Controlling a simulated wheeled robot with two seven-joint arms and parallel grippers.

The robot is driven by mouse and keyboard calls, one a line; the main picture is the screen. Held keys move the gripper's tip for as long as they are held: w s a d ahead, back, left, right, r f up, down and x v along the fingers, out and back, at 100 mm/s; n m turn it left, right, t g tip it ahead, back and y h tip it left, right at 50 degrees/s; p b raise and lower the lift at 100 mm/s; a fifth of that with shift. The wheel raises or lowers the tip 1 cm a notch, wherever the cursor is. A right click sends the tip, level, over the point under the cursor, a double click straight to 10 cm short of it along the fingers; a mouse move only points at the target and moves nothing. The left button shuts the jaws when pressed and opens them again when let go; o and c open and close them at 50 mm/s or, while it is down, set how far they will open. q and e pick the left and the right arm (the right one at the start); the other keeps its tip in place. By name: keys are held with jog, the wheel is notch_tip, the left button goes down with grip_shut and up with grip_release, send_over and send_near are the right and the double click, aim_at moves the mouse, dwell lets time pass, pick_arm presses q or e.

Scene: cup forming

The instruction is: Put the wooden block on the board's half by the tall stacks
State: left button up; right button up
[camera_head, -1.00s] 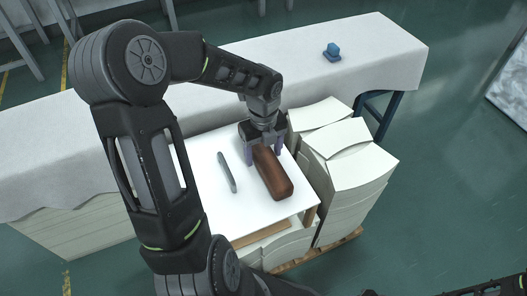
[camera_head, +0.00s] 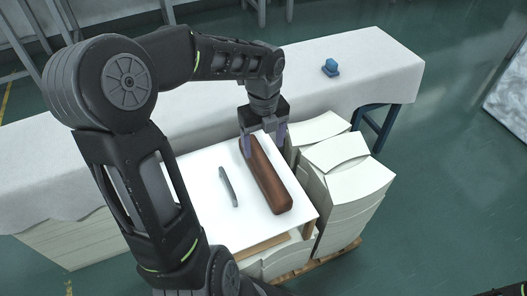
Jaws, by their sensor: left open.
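The brown wooden block (camera_head: 267,180) lies lengthwise on the right half of the white board (camera_head: 205,172), the half beside the tall paper stacks (camera_head: 342,180). My left gripper (camera_head: 264,146) is open and empty at the block's far end. Its purple-grey fingers are spread apart, one to each side of the block in the picture, and more of the block's top shows below them. My right gripper is out of view.
A slim grey bar (camera_head: 228,186) lies on the board left of the block. A table with a white cloth (camera_head: 375,70) runs behind, with a small blue object (camera_head: 330,68) on it.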

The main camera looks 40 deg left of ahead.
pick_arm(q)
jog(key=shift+r, duration=0.85)
jog(key=shift+f, duration=0.1)
